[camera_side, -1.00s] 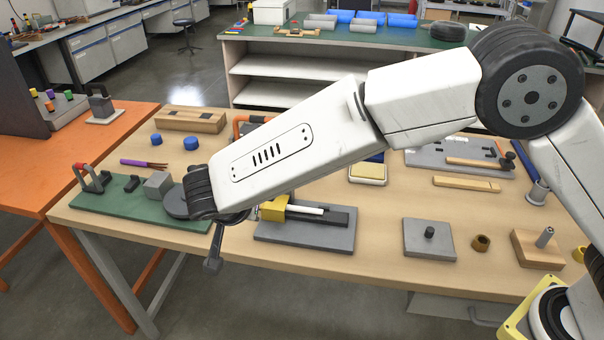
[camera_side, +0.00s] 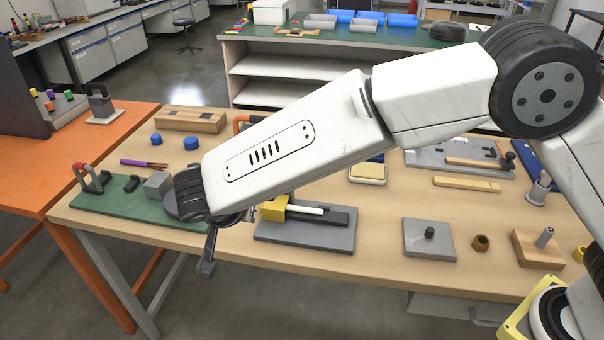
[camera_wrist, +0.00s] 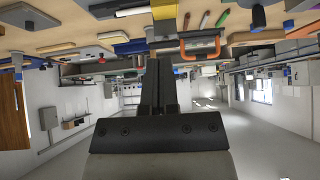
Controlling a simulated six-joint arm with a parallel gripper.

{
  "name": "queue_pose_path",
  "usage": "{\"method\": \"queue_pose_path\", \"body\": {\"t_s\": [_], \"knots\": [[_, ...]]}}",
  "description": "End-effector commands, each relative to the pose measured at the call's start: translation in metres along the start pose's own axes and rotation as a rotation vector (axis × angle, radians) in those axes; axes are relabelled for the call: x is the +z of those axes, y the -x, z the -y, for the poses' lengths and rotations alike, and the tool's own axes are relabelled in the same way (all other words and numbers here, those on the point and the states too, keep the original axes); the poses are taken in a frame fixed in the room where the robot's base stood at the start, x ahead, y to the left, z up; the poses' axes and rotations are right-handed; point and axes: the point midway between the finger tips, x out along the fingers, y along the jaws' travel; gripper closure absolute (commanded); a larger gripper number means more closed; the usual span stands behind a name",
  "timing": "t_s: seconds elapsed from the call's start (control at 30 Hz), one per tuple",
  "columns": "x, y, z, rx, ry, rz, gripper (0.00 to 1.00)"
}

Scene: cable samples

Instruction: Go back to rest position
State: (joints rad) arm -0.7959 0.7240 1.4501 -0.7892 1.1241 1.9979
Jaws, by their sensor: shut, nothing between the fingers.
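My gripper (camera_side: 206,266) hangs at the front edge of the wooden table, below my wrist in the side view. In the wrist view my gripper (camera_wrist: 160,62) shows its two dark fingers pressed together with nothing between them. The wrist view is upside down, with the table along the top. A purple cable sample (camera_side: 143,163) with copper-coloured ends lies on the table at the left, apart from my gripper. My forearm hides part of the table's middle.
A green board (camera_side: 125,207) with a clamp and grey block lies left of my wrist. A grey plate with a yellow block (camera_side: 274,209) lies close on its right. A grey plate with a black knob (camera_side: 429,240) is farther right. The floor before the table is clear.

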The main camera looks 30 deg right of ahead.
Motion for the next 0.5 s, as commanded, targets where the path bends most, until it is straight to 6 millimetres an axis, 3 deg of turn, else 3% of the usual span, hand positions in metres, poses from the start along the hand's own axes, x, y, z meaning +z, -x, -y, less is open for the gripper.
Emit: {"method": "queue_pose_path", "body": {"t_s": [0.27, 0.5], "knots": [[-0.007, -0.007, -0.009, 0.013, 0.032, 0.028, 1.00], [-0.027, -0.030, -0.046, 0.037, 0.162, 0.138, 1.00]]}}
